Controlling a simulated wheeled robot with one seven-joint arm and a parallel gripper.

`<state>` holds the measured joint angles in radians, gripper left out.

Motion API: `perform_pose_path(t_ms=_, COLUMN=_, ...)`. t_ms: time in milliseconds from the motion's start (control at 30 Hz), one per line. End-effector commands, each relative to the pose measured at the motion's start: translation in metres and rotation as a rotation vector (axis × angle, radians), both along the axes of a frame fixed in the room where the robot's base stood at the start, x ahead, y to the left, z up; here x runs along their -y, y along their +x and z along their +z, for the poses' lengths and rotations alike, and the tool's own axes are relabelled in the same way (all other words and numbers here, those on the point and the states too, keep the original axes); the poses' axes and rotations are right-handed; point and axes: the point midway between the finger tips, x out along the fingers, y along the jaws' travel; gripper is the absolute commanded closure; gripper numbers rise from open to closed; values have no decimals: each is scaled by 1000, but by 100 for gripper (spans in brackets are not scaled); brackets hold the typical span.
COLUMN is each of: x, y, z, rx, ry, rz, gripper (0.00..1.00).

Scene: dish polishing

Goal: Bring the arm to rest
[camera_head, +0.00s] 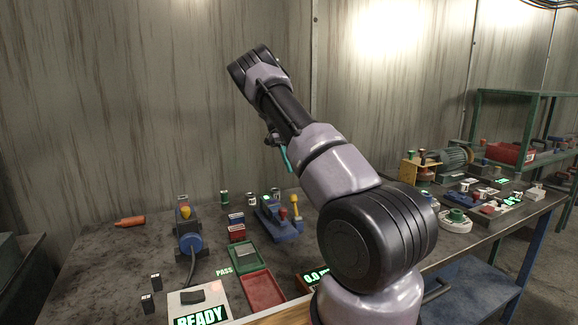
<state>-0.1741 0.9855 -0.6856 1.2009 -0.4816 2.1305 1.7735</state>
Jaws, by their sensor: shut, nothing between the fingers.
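My arm rises from the lower right and leans up and to the left, high above the workbench (95,262). My gripper (286,158) shows only in part behind my own upper link, as a dark body with a thin cyan finger pointing down. It is shut, holds nothing and hangs in the air in front of the wall, apart from the things on the bench. The rest of the gripper is hidden by the arm.
A blue polishing motor (189,238), green tray (242,254), red tray (262,291), READY box (198,308) and blue fixture (277,222) stand on the bench. An orange bottle (130,221) lies at the back left. Another cluttered bench (540,205) is right. Air at left is free.

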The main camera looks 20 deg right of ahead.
Motion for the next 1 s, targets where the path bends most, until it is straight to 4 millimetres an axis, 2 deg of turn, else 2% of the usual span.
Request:
perform_pose_path(t_ms=567, x=0, y=3, z=2, rx=0, ry=1, rz=-1, gripper=100)
perform_pose_path(t_ms=667, x=0, y=1, z=9, rx=13, ry=25, rz=18, gripper=100)
perform_pose_path(t_ms=767, x=-1, y=-6, z=28, rx=54, ry=100, rz=84, gripper=100)
perform_pose_path(t_ms=1000, x=-16, y=-45, z=99, rx=255, ry=398, rz=441, gripper=100)
